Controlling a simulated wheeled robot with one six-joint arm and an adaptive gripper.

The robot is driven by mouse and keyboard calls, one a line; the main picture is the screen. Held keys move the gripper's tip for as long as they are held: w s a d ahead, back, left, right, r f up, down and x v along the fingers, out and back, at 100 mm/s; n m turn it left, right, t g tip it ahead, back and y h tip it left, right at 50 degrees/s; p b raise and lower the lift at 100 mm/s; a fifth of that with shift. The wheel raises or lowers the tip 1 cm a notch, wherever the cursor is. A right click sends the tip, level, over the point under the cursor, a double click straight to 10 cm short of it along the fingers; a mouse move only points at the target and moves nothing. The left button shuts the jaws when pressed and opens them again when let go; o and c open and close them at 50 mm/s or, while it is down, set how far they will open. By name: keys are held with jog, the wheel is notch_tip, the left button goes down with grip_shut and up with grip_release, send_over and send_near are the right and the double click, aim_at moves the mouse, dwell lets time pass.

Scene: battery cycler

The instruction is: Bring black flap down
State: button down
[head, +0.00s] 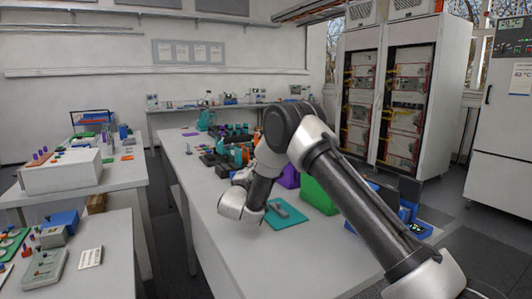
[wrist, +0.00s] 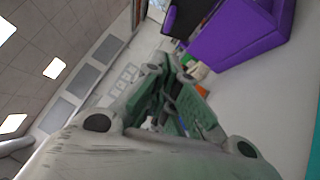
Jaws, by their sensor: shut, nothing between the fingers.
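My gripper (wrist: 168,76) is shut and empty in the wrist view, its fingers pointing away from the camera. In the head view its fingers are hidden behind my own wrist and arm. I cannot tell for sure which thing is the black flap. A dark upright panel (head: 409,188) stands by blue parts at the right of the bench in the head view. A black piece (wrist: 190,18) lies beside a large purple block (wrist: 240,35) in the wrist view, beyond the fingers and to their upper right. No contact with the gripper shows.
The long white bench (head: 290,265) holds a teal mat (head: 288,222) with a grey piece on it. A green box (head: 318,195) and several dark and coloured fixtures stand behind my arm. The bench's front is clear. Tall cabinets (head: 409,95) stand at the back right.

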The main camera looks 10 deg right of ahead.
dwell(0.3)
jog(key=s+d+x, duration=0.1)
jog(key=d+x, duration=0.1)
jog(key=x, duration=1)
jog(key=shift+w+d+r, duration=0.25)
jog(key=shift+d+r, duration=0.05)
jog(key=shift+d, duration=0.05)
jog(key=shift+r, duration=0.15)
jog(key=shift+r+m+g, duration=0.2)
jog(key=shift+m+g, duration=0.1)
